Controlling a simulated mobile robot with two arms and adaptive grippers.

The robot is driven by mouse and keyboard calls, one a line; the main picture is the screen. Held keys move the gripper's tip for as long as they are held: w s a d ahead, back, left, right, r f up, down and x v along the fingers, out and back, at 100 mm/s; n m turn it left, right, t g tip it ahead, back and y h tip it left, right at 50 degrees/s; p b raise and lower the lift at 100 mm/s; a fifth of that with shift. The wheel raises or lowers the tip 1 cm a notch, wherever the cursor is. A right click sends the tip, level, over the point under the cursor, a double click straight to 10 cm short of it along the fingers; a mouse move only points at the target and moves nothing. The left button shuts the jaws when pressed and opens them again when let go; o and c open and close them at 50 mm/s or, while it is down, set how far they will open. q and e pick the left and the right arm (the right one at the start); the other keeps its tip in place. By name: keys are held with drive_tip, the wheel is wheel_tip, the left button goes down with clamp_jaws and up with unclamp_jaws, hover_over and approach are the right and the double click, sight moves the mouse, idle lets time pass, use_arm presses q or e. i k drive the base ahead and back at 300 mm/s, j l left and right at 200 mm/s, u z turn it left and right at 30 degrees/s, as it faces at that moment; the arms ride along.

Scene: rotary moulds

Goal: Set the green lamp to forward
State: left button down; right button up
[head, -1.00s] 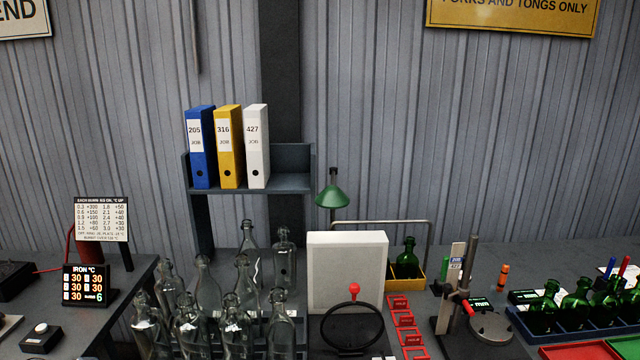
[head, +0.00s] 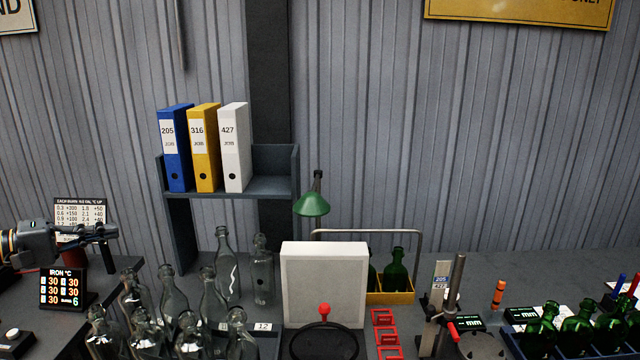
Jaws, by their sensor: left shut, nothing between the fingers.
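The green lamp (head: 312,204) has a cone shade on a dark stem and stands behind the white panel (head: 324,282), below and right of the shelf. Its base is hidden. My left gripper (head: 112,232) comes in from the left edge, in front of the white number card (head: 80,215), with its fingers shut and empty. It is far to the left of the lamp and touches nothing that I can make out. My right gripper is not in view.
Clear bottles (head: 212,300) crowd the front left. A shelf (head: 230,188) holds blue, yellow and white binders. A yellow crate (head: 392,296) with green bottles and a metal rail stands right of the panel. A gauge stand (head: 452,300) and more green bottles are farther right.

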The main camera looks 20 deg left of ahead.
sight(311, 205)
drive_tip(key=i+l, duration=0.9)
drive_tip(key=i, duration=0.05)
